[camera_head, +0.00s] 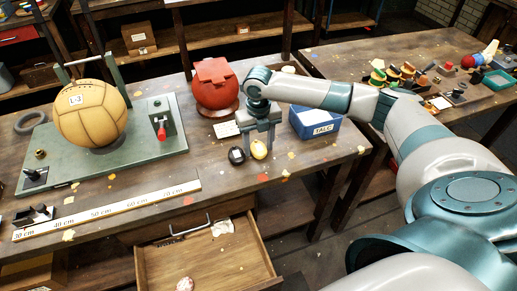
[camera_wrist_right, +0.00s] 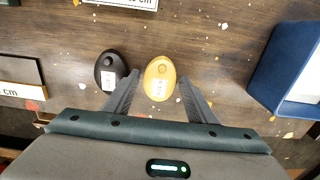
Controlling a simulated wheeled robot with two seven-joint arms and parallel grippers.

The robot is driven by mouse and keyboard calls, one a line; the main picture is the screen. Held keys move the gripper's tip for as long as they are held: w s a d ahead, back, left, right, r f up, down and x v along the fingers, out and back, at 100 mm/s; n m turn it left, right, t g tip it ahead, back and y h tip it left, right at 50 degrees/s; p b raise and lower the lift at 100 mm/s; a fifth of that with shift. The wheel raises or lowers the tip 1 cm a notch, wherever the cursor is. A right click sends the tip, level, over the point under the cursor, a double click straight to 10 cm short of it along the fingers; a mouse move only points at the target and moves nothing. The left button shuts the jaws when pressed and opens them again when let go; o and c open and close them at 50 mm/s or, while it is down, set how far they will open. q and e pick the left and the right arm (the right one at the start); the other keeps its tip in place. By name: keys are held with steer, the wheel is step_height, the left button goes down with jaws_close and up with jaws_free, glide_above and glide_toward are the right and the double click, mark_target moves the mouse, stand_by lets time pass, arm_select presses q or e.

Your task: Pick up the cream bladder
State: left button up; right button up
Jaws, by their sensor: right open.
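The cream bladder (camera_head: 259,149) is a small yellowish oval with a white label, lying on the wooden workbench (camera_head: 210,188). In the right wrist view the cream bladder (camera_wrist_right: 160,78) lies between the fingertips of my open right gripper (camera_wrist_right: 157,85), with bench showing on either side. A similar black bladder (camera_head: 237,155) lies just left of it; in the wrist view the black bladder (camera_wrist_right: 111,70) sits outside the left finger. In the head view my right gripper (camera_head: 259,148) points down over the cream bladder. My left gripper is not in view.
A blue TALC box (camera_head: 315,122) stands right of the gripper. A ruler (camera_head: 110,208) lies along the front edge, above an open drawer (camera_head: 208,258).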

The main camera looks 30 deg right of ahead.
mark_target(258, 146)
steer(key=c, duration=0.8)
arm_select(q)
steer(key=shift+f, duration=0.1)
arm_select(e)
steer(key=shift+r, duration=0.15)
steer(key=shift+r+b, duration=0.4)
steer(key=shift+r, duration=0.2)
step_height(258, 146, up, 2)
steer(key=shift+w+r+b, duration=0.1)
steer(key=shift+r+b, duration=0.15)
steer(key=shift+b, duration=0.3)
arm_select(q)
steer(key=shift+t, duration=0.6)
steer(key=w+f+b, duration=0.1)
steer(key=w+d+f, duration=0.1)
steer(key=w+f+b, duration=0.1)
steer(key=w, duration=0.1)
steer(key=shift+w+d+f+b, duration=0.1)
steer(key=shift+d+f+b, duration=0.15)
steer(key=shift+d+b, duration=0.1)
arm_select(e)
steer(key=s+d+r, duration=0.1)
steer(key=s+r, duration=0.1)
steer(key=s, duration=0.1)
steer(key=s+d+r, duration=0.2)
steer(key=s, duration=0.2)
steer(key=s+d+r, duration=0.2)
steer(key=s+r, duration=0.1)
steer(key=shift+s+d, duration=0.2)
steer(key=shift+d, duration=0.05)
